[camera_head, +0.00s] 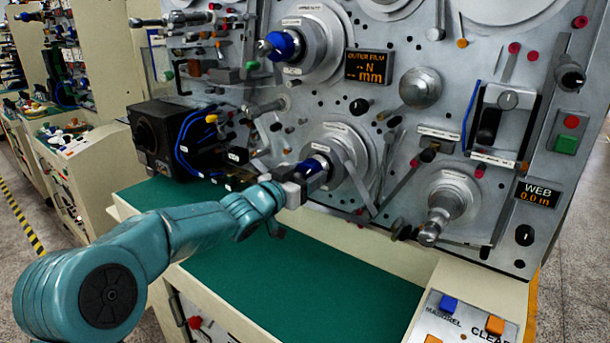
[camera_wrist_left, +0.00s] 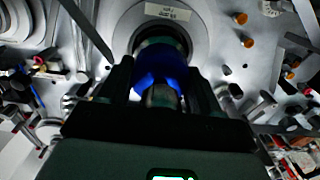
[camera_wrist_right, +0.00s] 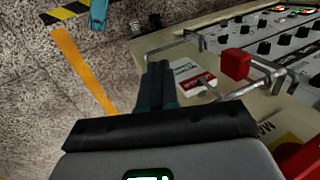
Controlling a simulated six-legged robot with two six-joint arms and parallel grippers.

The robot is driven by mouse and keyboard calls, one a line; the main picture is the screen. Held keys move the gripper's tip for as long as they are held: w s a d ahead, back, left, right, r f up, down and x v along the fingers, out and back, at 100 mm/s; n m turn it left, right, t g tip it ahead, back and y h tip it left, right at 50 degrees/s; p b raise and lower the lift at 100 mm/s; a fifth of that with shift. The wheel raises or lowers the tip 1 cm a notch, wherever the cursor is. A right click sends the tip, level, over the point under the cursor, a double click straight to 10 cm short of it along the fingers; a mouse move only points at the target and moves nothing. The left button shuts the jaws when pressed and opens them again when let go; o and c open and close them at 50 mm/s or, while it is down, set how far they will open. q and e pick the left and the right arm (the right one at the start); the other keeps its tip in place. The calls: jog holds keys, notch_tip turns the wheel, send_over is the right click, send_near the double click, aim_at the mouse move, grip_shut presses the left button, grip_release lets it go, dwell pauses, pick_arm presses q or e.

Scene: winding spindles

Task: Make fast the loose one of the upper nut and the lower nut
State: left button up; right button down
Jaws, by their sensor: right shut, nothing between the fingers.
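The upper nut (camera_head: 281,45) is blue and sits on the upper spindle, clear of both grippers. The lower nut (camera_head: 312,167) is also blue, on the lower spindle's hub; it shows large in the left wrist view (camera_wrist_left: 160,68). My left gripper (camera_head: 308,180) is at the lower nut, with one finger on each side of it. In the left wrist view its fingers (camera_wrist_left: 160,85) flank the nut closely; whether they press on it I cannot tell. My right gripper (camera_wrist_right: 160,75) is shut and empty, seen only in its wrist view. Which nut is loose does not show.
A black box with blue cables (camera_head: 180,140) stands left of the lower spindle. A third spindle (camera_head: 440,215) and rollers stick out at the right. The green bench top (camera_head: 310,285) is clear. A red block and metal handles (camera_wrist_right: 237,65) are near my right gripper.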

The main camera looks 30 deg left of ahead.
dwell(0.3)
pick_arm(q)
jog(key=m+b, duration=0.2)
jog(key=m, duration=0.1)
jog(key=shift+m, duration=0.4)
jog(key=m+b, duration=0.2)
jog(key=m, duration=0.1)
jog(key=shift+m, duration=0.3)
jog(key=m+b, duration=0.1)
jog(key=m, duration=0.3)
jog(key=shift+b, duration=0.3)
jog(key=shift+m+b, duration=0.6)
jog(key=shift+m, duration=1.7)
jog(key=o, duration=1)
jog(key=shift+d, duration=0.1)
jog(key=shift+o, duration=0.2)
